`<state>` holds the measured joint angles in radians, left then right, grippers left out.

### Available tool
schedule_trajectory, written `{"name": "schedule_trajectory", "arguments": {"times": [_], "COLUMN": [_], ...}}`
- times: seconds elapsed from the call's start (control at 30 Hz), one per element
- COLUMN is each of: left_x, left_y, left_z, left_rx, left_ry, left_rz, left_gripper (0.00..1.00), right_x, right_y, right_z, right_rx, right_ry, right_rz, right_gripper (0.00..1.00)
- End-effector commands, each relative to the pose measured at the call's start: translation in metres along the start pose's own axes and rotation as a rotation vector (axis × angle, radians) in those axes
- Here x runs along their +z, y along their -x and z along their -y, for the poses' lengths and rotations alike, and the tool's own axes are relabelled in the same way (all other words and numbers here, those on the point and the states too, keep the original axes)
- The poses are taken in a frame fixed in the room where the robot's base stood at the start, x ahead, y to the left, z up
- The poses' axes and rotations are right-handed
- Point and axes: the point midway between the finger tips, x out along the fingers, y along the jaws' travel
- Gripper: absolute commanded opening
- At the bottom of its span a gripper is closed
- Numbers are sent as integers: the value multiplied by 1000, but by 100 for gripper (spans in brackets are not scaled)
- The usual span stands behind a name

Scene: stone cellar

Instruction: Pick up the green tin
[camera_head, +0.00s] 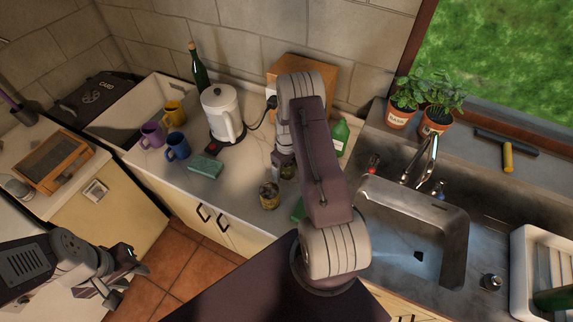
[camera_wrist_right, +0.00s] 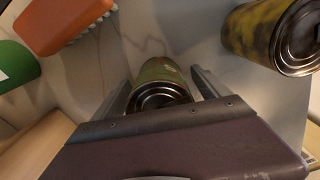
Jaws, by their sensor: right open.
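The green tin (camera_wrist_right: 160,82) stands on the pale worktop between the two fingers of my right gripper (camera_wrist_right: 160,92). The fingers are open, one on each side of it, and a gap shows on both sides. In the head view the tin (camera_head: 289,172) is mostly hidden below my right gripper (camera_head: 285,160). A second tin, mottled yellow and dark (camera_head: 269,195), stands just in front and to the left; it also shows at the upper right of the right wrist view (camera_wrist_right: 270,35). My left gripper (camera_head: 122,272) hangs over the floor at lower left, with no object seen in it; its finger gap is unclear.
A green bottle (camera_head: 340,137) and a wooden box (camera_head: 300,66) stand behind the arm. An orange brush (camera_wrist_right: 62,22) lies near the tin. A white kettle (camera_head: 222,114), mugs (camera_head: 177,146) and a green sponge (camera_head: 205,167) are to the left; the sink (camera_head: 413,230) is right.

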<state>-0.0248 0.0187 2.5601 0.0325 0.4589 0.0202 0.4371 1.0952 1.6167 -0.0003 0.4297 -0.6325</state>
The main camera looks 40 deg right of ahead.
Motion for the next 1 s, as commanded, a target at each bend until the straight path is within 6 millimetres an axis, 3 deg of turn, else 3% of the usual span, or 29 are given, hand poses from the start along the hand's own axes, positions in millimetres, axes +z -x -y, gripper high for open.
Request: {"name": "schedule_trajectory", "arguments": {"times": [0.17,0.4,0.77,0.97,1.0], "left_x": [0,0,0,2,2], "left_y": [-1,-1,-4,-19,-21], "left_z": [0,0,0,0,0], "left_rx": [0,0,0,0,0], "left_ry": [0,0,0,0,0], "left_rz": [0,0,0,0,0], "left_gripper": [36,36,36,36,36], "right_x": [0,0,-1,-2,8], "right_y": [-1,-1,6,38,44], "right_z": [0,0,0,-1,0], "right_rx": [0,0,2,4,1], "right_ry": [0,0,0,0,-3], "right_rz": [-1,0,-2,-6,-2], "right_gripper": [86,22,20,20,20]}}
